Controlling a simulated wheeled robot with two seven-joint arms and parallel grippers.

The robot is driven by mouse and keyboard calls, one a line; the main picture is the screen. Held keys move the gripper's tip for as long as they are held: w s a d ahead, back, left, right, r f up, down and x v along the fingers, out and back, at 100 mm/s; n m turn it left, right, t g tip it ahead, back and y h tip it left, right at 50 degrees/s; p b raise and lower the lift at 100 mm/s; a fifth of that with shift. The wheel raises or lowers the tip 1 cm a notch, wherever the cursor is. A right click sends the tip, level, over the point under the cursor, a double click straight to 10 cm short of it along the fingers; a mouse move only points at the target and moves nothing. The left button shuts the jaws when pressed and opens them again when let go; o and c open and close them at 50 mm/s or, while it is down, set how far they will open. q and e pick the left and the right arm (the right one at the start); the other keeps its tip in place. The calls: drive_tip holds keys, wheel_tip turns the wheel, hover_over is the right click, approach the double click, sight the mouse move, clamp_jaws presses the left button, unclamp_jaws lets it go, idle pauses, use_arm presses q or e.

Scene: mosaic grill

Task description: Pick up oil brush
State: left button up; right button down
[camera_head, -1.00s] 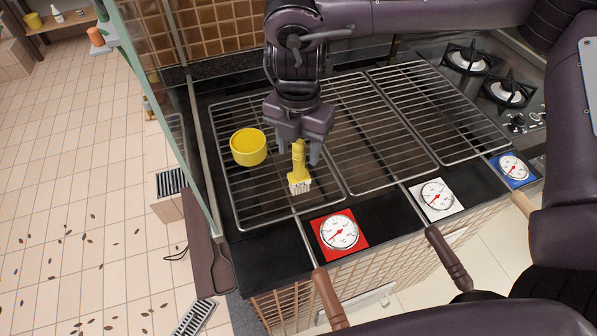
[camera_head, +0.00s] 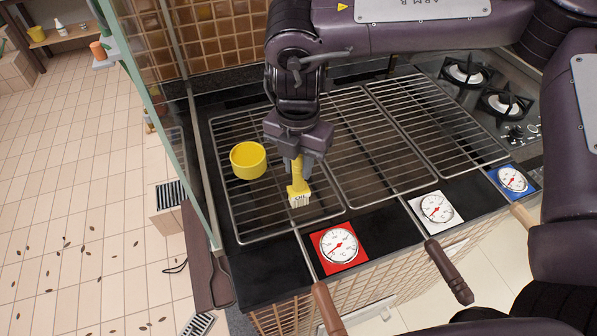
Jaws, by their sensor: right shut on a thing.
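The yellow oil brush (camera_head: 298,192) has white bristles pointing down and lettering on its head. It is upright over the left grill grate (camera_head: 240,215). My right gripper (camera_head: 297,163), reaching down from above, is shut on its handle. The bristles show just above or at the grate; I cannot tell whether they touch it. The upper part of the handle is hidden between the fingers. My left gripper is not in view.
A yellow round bowl (camera_head: 248,160) stands on the left grate, left of the brush. Red (camera_head: 338,248), white (camera_head: 436,208) and blue (camera_head: 513,180) gauge panels line the front. Burners (camera_head: 506,103) are at the right, and a glass panel (camera_head: 180,120) stands at the left.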

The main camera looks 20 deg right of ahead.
wheel_tip(320, 180, up, 5)
drive_tip(key=shift+w+f+b, duration=0.1)
drive_tip(key=shift+f+b, duration=0.05)
drive_tip(key=shift+b, duration=0.3)
wheel_tip(320, 180, up, 15)
drive_tip(key=p, duration=0.1)
drive_tip(key=shift+p, duration=0.35)
idle(1.1)
